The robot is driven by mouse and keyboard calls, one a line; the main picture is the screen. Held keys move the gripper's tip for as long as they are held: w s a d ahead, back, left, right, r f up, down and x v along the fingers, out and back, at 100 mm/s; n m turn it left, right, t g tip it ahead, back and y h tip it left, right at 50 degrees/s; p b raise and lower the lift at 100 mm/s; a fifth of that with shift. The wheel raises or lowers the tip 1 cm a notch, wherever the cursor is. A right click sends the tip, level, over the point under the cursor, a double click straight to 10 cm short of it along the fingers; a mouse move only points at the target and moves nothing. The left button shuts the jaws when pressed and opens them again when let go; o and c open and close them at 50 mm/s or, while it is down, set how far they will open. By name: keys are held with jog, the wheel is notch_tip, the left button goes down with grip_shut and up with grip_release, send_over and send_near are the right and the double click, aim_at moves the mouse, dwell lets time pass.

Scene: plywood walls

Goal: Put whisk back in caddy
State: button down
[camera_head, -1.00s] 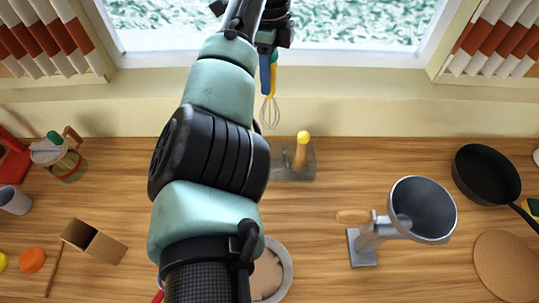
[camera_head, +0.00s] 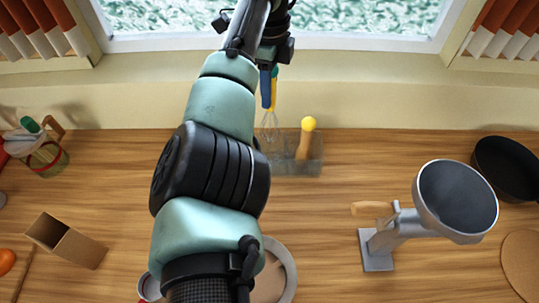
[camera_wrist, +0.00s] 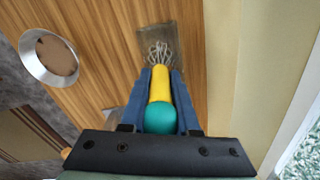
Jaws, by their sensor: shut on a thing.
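The whisk has a yellow handle with a teal end (camera_wrist: 160,118) and thin wire loops (camera_head: 269,126). My gripper (camera_wrist: 160,78), with blue fingers, is shut on its handle; the gripper also shows in the head view (camera_head: 268,88). The whisk hangs wires down. The caddy, a see-through grey box (camera_head: 312,167), stands at the back of the counter; it also shows in the wrist view (camera_wrist: 146,36). A wooden-handled tool with a yellow end (camera_head: 306,138) stands in its right part. The wires overlap the caddy's left part; I cannot tell whether they are inside it.
A grey metal grinder with a wide funnel (camera_head: 456,197) stands to the right, with a black pan (camera_head: 506,168) beyond. A brown open box (camera_head: 65,240) and a jar (camera_head: 45,160) are left. A round metal-rimmed dish (camera_wrist: 47,56) is in front. The wall and window sill are close behind.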

aim_at(269, 122)
notch_tip(269, 122, down, 9)
jog(key=shift+f+p, duration=0.2)
jog(key=shift+p, duration=0.7)
jog(key=shift+f, duration=0.15)
jog(key=c, duration=0.7)
grip_release()
jog(key=shift+o, duration=0.2)
notch_tip(269, 122, up, 12)
jog(key=b, duration=0.2)
jog(key=shift+r+b, duration=0.2)
jog(key=shift+b, duration=0.15)
